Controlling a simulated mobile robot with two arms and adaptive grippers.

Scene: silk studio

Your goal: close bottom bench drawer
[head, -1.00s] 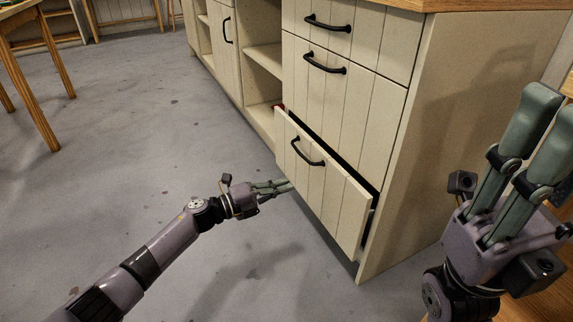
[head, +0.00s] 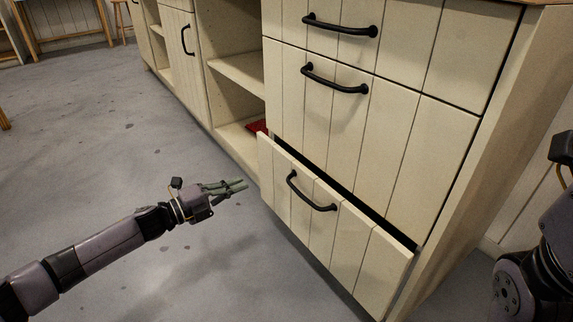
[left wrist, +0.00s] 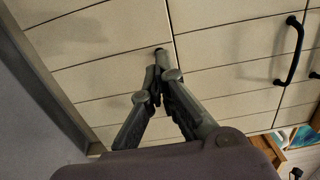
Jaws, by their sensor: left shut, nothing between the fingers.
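The bottom bench drawer (head: 335,235) is cream with vertical planks and a black handle (head: 311,192). It stands out a little from the bench, with a dark gap along its top edge. My left gripper (head: 243,186) is shut and empty, just left of the drawer front near its left end. In the left wrist view my left gripper (left wrist: 160,66) points at cream planked fronts, and a black handle (left wrist: 290,50) shows at the right. I cannot tell whether the fingertips touch the front. My right arm shows at the right edge of the head view, but its fingers are out of frame.
The closed drawer (head: 345,110) above has its own handle. Open shelves (head: 238,85) with a red item (head: 258,127) lie left of the drawers. The grey floor (head: 110,150) is clear in front of the bench.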

